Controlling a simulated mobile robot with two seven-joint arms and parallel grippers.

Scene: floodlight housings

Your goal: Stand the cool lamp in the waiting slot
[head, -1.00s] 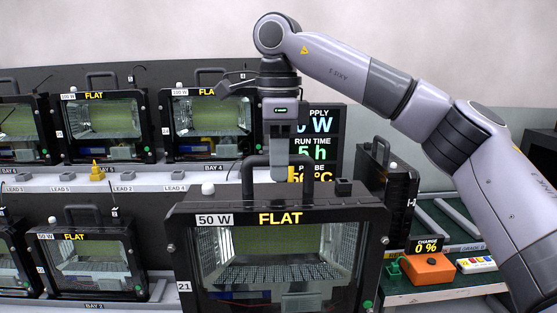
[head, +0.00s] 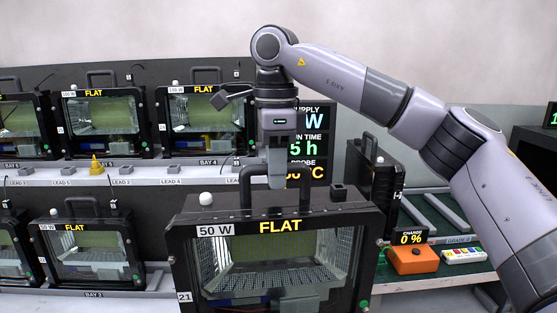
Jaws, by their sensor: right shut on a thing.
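A black floodlight housing (head: 277,225) marked "50 W", "FLAT" and "21" hangs upright close in front of me, its lower edge cut off by the picture. My right gripper (head: 276,183) points down and is shut on the black handle on top of this lamp. The gripper hides part of the handle. The probe display (head: 308,145) behind is partly covered by the gripper, so its reading is not fully legible. My left gripper is not in view. I cannot tell which place is the waiting slot.
Several more lamps stand in bays on the upper shelf (head: 70,178) and lower shelf at left. Another dark lamp (head: 372,190) stands side-on at right. A green bench there holds an orange box (head: 412,260) and a labelled strip (head: 464,256). A yellow cone-like piece (head: 96,167) sits on the shelf edge.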

